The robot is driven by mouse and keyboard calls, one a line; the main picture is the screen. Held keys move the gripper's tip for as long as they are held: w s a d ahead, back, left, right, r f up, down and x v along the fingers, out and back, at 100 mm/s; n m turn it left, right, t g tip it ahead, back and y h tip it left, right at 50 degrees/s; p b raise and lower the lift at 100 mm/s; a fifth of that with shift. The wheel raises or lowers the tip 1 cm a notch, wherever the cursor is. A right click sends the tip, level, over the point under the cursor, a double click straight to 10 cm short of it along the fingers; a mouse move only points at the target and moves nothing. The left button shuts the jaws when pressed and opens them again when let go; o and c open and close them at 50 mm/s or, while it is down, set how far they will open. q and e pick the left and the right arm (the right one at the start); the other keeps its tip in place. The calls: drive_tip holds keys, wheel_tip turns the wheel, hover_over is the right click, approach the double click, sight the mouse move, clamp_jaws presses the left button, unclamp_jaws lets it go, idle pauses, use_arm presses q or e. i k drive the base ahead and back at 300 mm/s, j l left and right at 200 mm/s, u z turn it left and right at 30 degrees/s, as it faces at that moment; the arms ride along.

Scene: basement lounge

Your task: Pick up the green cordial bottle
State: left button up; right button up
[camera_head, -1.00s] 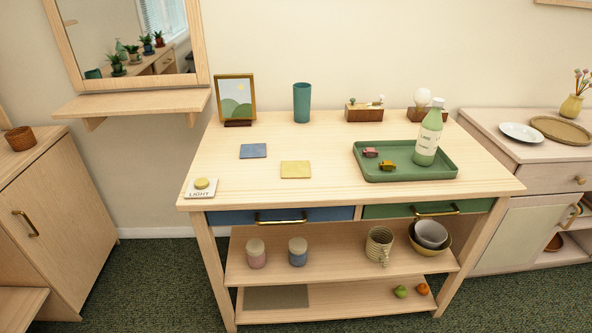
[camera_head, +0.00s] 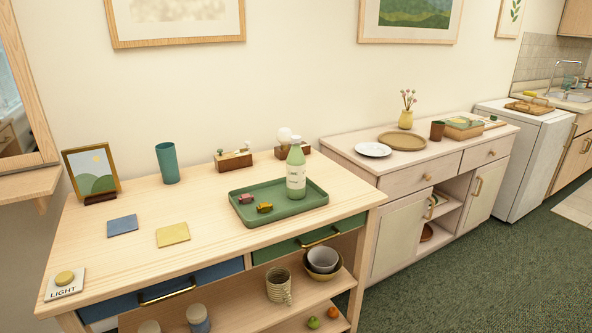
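The green cordial bottle (camera_head: 296,172) stands upright on the right part of a green tray (camera_head: 248,216) on the wooden table (camera_head: 120,262). It has a pale label and a light cap. Two small toy cars, one red (camera_head: 246,198) and one yellow (camera_head: 264,207), lie in the tray to the left of the bottle. Neither of my grippers shows in the head view.
A teal cup (camera_head: 167,163), a picture frame (camera_head: 92,173) and wooden blocks (camera_head: 233,161) stand along the table's back. Flat blue (camera_head: 122,225) and yellow (camera_head: 173,235) squares lie left of the tray. A sideboard (camera_head: 400,183) stands close to the right. Green carpet (camera_head: 480,265) is clear in front.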

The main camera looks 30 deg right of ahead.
sight(296, 164)
drive_tip(key=i+l, duration=0.1)
drive_tip(key=l, duration=0.25)
drive_tip(key=i+l, duration=0.1)
drive_tip(key=l, duration=0.3)
drive_tip(key=i+l, duration=0.1)
drive_tip(key=l, duration=0.25)
drive_tip(key=i+l, duration=0.1)
drive_tip(key=l, duration=0.3)
drive_tip(key=i+l, duration=0.15)
drive_tip(key=l, duration=0.2)
drive_tip(key=i+l, duration=0.1)
drive_tip(key=l, duration=0.3)
drive_tip(key=k+z, duration=0.05)
